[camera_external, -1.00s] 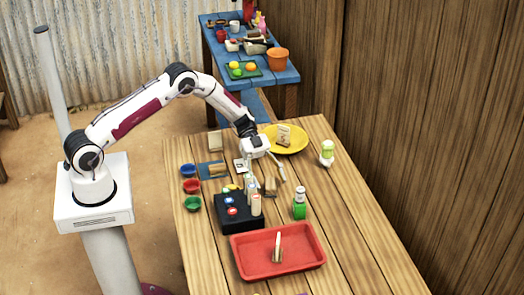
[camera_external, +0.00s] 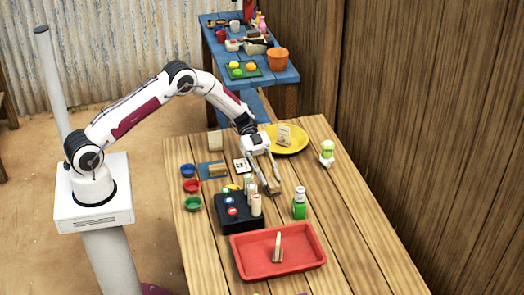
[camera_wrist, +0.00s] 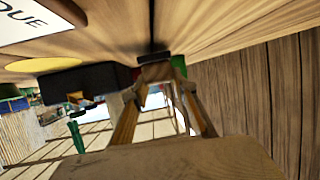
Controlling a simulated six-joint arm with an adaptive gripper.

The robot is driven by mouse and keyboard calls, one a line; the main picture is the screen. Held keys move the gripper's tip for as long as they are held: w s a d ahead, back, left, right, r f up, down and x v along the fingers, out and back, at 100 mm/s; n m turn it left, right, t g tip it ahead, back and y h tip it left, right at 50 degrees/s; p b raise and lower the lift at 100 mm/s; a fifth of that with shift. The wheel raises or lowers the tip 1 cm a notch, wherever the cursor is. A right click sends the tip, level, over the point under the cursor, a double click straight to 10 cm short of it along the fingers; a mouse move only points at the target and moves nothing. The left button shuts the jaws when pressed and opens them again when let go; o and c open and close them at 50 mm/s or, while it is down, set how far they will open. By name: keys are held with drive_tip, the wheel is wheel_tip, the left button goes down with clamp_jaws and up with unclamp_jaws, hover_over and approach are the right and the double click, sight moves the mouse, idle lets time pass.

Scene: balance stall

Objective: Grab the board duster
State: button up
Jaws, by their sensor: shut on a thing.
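The board duster (camera_external: 273,193) appears as a small dark and brown piece at my fingertips, near the middle of the table. In the wrist view a dark piece (camera_wrist: 155,72) lies where the fingers converge; it is mostly hidden. My gripper (camera_external: 268,182) points down and is shut on the duster. The fingers hide much of it, and I cannot tell whether it touches the table.
A black box (camera_external: 236,222) with bottles stands close in front, by a red tray (camera_external: 310,262). A green bottle (camera_external: 299,207) stands to the right. A yellow plate (camera_external: 300,142) with a card lies behind. Small bowls (camera_external: 191,187) line the left edge.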

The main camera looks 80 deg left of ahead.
sight(269, 177)
wheel_tip(269, 177, up, 9)
drive_tip(key=shift+f, duration=0.1)
idle(0.4)
